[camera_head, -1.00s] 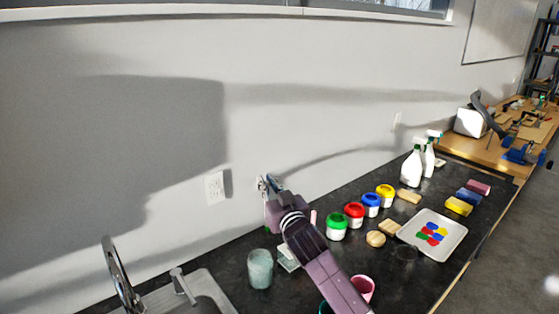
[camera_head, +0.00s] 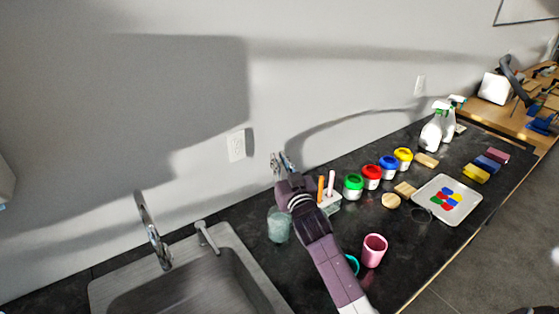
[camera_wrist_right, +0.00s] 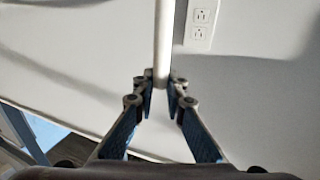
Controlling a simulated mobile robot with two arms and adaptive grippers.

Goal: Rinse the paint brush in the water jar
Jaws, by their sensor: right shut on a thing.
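The water jar (camera_head: 279,226) is a clear glass with pale teal content, upright on the dark counter, just left of my right forearm. My right gripper (camera_head: 282,163) is above and behind the jar, near the wall. In the right wrist view the gripper (camera_wrist_right: 161,92) is shut on a pale, rod-like handle (camera_wrist_right: 163,40), which I take to be the paint brush. The brush's bristles are not visible, and in the head view my gripper and arm hide most of it. I cannot see the brush in the jar. My left gripper is out of view.
A white holder (camera_head: 330,203) with orange and pink handles stands right of my forearm. Several paint pots, including the green one (camera_head: 352,187), line the counter behind. A pink cup (camera_head: 373,250) is at the front. The sink (camera_head: 195,280) and faucet (camera_head: 152,230) are left.

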